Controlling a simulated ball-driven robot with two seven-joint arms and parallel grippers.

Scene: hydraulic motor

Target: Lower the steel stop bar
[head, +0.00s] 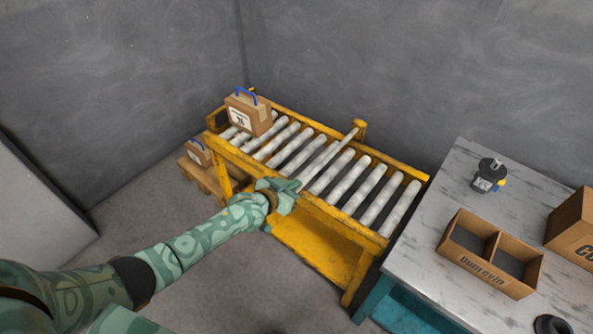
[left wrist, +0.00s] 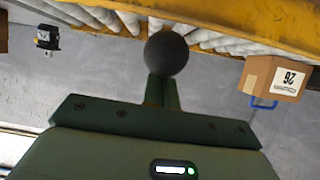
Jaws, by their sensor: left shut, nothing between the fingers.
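The steel stop bar (head: 328,157) is a thin grey bar that spans the roller conveyor (head: 405,172) from a yellow post on the far rail towards the near rail. It runs roughly along the rollers; I cannot tell how high above them it sits. My left gripper (head: 287,193) is at the near rail, by the bar's near end, and hides that end. In the left wrist view its fingers (left wrist: 162,92) are shut with nothing between them. A dark round knob (left wrist: 166,53) shows right at the fingertips; I cannot tell whether they touch it. My right gripper is out of view.
A cardboard case with a blue handle (head: 248,112) stands on the conveyor's left end; another case (head: 198,153) sits lower left. At right, a marble-topped table (head: 449,189) holds a small motor (head: 489,176), a divided box (head: 489,254) and another carton (head: 575,225).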

